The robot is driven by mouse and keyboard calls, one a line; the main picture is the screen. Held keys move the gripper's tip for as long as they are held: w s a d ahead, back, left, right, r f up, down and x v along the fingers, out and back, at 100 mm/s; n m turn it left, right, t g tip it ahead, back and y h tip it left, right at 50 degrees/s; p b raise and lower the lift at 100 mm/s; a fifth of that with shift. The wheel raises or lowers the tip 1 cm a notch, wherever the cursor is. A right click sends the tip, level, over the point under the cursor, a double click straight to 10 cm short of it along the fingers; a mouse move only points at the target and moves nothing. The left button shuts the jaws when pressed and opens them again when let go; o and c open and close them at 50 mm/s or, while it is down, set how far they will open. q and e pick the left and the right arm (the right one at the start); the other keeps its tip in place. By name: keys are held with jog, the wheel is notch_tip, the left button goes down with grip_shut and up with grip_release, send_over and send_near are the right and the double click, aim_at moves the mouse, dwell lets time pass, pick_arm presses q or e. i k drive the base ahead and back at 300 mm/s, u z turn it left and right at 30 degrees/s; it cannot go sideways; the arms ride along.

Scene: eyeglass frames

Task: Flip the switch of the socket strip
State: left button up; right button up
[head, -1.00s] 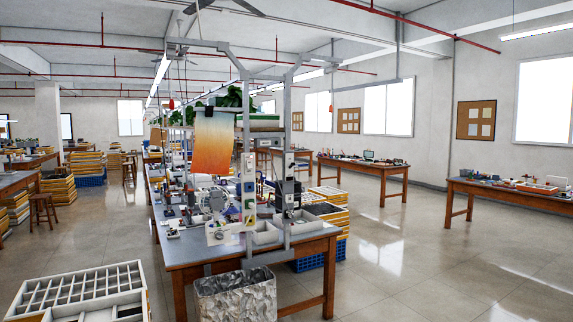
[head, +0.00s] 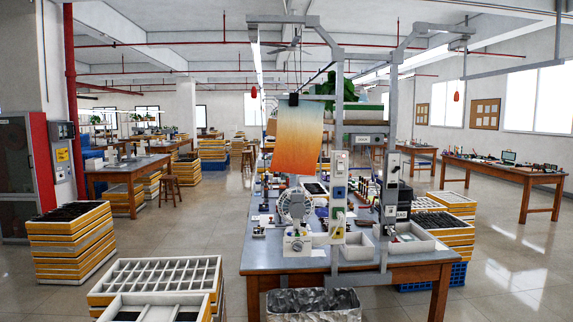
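Neither of my grippers is in view.
A white fan-like machine (head: 296,208) and white bins (head: 357,247) stand on the bench. A silvery bin (head: 313,303) is below its front edge. Stacked trays (head: 160,280) stand at the near left. Open floor lies left of the bench.

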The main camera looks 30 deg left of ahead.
aim_at(340, 163)
jog(key=u, duration=0.1)
jog(key=i, duration=0.45)
jog(key=u, duration=0.35)
jog(key=k, duration=0.9)
jog(key=u, duration=0.1)
jog(key=i, duration=2.45)
jog(key=u, duration=0.85)
